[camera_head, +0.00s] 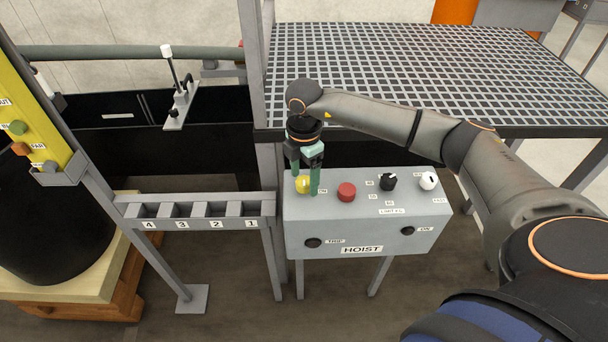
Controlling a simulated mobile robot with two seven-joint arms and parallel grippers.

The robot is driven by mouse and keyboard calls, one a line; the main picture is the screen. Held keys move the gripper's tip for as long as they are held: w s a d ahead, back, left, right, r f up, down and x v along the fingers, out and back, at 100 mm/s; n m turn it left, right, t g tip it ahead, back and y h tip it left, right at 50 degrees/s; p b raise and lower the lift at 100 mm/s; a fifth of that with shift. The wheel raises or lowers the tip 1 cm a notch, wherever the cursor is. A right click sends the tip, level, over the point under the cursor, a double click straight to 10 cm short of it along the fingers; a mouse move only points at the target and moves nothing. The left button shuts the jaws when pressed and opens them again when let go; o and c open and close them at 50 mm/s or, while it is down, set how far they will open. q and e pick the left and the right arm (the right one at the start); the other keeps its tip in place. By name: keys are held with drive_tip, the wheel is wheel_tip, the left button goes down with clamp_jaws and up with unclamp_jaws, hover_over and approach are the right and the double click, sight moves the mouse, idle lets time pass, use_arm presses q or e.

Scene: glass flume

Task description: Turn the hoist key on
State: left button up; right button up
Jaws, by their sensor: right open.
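The grey hoist control box (340,224) stands at centre, marked HOIST on its front. I cannot tell for sure which one is the key. My right gripper (305,180) points down over the left end of the box, open. Its green fingers stand on either side of the yellow knob in the picture; contact cannot be told. My left gripper is not in view.
A dark metal grating (430,75) lies behind the box, under my right arm. A numbered grey rack (200,209) stands to the left. Farther left are a yellow panel (30,110) and a black drum (50,230) on a wooden pallet.

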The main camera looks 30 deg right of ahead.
clamp_jaws()
idle(0.7)
